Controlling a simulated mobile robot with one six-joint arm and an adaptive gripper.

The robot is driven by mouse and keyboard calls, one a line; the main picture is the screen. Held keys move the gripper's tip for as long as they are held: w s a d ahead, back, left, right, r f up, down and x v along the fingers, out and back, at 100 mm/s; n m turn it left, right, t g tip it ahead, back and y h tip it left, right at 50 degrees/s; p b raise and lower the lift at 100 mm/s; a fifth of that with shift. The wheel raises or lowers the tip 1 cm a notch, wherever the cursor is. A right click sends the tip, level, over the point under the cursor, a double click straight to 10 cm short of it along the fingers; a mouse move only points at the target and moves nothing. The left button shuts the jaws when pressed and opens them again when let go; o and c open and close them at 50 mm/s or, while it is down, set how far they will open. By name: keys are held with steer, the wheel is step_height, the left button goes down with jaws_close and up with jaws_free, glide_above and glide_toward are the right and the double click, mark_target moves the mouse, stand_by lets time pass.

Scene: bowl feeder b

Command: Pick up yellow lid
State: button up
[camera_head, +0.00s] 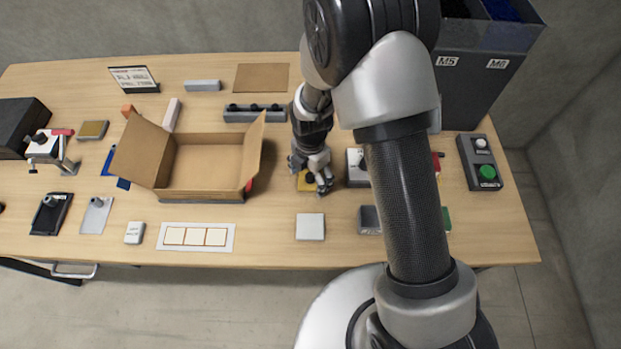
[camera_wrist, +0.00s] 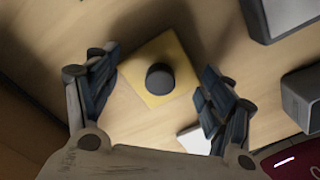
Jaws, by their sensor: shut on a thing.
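The yellow lid (camera_head: 304,184) is a flat square plate, partly hidden under my gripper (camera_head: 312,182) in the head view. In the wrist view the yellow lid (camera_wrist: 150,88) shows a round black knob at its middle. The fingers of my gripper (camera_wrist: 158,90) stand on either side of the lid, and my gripper is shut on it. The lid is at or close above the tabletop; I cannot tell whether it touches it.
An open cardboard box (camera_head: 205,160) stands left of my gripper. A grey rail with black knobs (camera_head: 254,113) lies behind it, and a white square plate (camera_head: 310,227) lies in front. A control box with a green button (camera_head: 480,162) is at the right.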

steer(key=shift+c, duration=0.9)
